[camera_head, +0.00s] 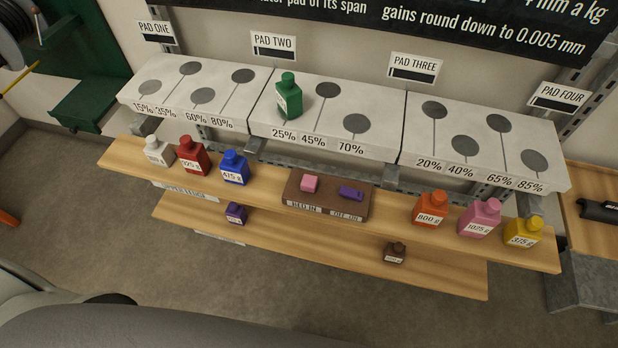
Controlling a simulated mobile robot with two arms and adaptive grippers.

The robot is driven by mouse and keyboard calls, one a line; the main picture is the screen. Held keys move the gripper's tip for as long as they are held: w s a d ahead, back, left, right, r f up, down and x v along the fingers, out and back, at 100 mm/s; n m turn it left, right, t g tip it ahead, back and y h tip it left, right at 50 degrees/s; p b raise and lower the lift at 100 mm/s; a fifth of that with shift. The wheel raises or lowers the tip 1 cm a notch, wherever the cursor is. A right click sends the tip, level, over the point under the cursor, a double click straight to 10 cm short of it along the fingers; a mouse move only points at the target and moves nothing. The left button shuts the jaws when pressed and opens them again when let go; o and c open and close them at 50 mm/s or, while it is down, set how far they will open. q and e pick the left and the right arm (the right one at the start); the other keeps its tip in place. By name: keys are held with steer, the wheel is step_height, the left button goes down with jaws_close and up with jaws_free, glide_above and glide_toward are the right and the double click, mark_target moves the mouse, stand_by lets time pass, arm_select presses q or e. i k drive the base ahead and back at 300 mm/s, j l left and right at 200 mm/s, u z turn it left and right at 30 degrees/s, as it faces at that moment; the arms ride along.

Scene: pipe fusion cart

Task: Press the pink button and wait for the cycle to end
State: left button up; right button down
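The pink button (310,183) sits on top of a brown control box (327,205) at the middle of the upper wooden shelf. It stands slightly proud of the box, and I cannot tell whether it is pressed. A purple switch (351,193) is to its right on the same box, above a label reading OFF-ON. The label under the pink button is too small to read surely. Neither of my grippers is in view, and nothing touches the button.
White, red and blue bottles (233,168) stand left of the box; orange, pink and yellow bottles (523,232) stand right. A green bottle (288,97) stands on pad two (320,137) behind. Purple and brown bottles (396,253) are on the lower shelf. Space above the box is clear.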

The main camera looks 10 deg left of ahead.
mark_target(309, 183)
steer(key=l+u, duration=0.35)
steer(key=l, duration=0.8)
steer(key=k+l+u, duration=0.1)
steer(key=l+u, duration=0.25)
steer(key=l, duration=0.85)
